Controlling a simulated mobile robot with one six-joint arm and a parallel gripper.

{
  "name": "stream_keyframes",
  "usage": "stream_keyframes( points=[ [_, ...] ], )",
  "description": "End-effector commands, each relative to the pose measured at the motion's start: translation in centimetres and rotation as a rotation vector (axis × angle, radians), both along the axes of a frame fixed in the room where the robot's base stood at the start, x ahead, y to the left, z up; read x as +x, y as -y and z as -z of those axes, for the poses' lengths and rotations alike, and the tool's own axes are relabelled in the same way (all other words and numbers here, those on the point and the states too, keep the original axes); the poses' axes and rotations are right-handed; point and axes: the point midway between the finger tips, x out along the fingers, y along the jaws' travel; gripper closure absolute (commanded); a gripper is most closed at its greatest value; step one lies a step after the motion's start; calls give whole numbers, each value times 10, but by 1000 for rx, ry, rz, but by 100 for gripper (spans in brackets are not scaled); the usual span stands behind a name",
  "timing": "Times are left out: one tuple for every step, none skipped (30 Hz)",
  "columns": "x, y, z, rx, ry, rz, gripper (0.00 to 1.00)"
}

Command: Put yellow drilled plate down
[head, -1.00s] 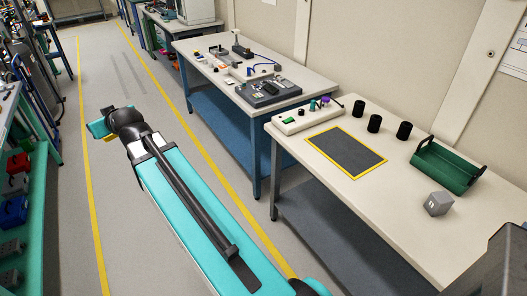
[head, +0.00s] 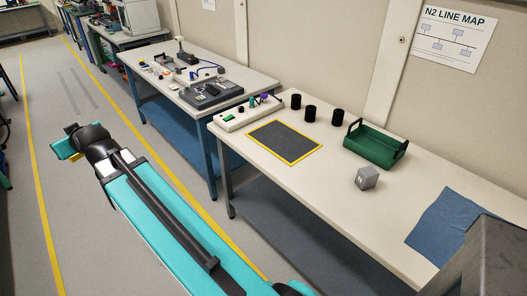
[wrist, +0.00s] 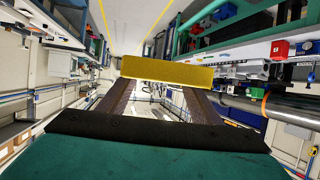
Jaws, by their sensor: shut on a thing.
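The yellow drilled plate (wrist: 167,73) is held between the fingertips of my gripper (wrist: 160,85) in the wrist view. It shows there as a flat yellow bar seen edge-on, and its holes cannot be made out. In the head view my gripper (head: 66,148) is at the far left, over the open floor and well away from the tables. The plate is mostly hidden behind the gripper there.
A second table (head: 170,75) behind carries equipment.

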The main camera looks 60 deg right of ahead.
Motion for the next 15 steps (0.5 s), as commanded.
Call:
stream_keyframes(
  points=[
    [0,-1,-1,0,2,0,75],
    [0,-1,-1,0,2,0,75],
    [0,-1,-1,0,2,0,75],
    [0,-1,-1,0,2,0,75],
    [0,-1,-1,0,2,0,75],
    [0,-1,-1,0,2,0,75],
    [0,-1,-1,0,2,0,75],
    [0,0,-1,0,2,0,75],
    [0,0,-1,0,2,0,75],
    [0,0,-1,0,2,0,75],
    [0,0,-1,0,2,0,75],
    [0,1,-1,1,2,1,75],
    [0,1,0,0,2,3,75],
    [0,3,1,1,2,6,75],
    [0,5,2,1,2,11,75]
  ],
)
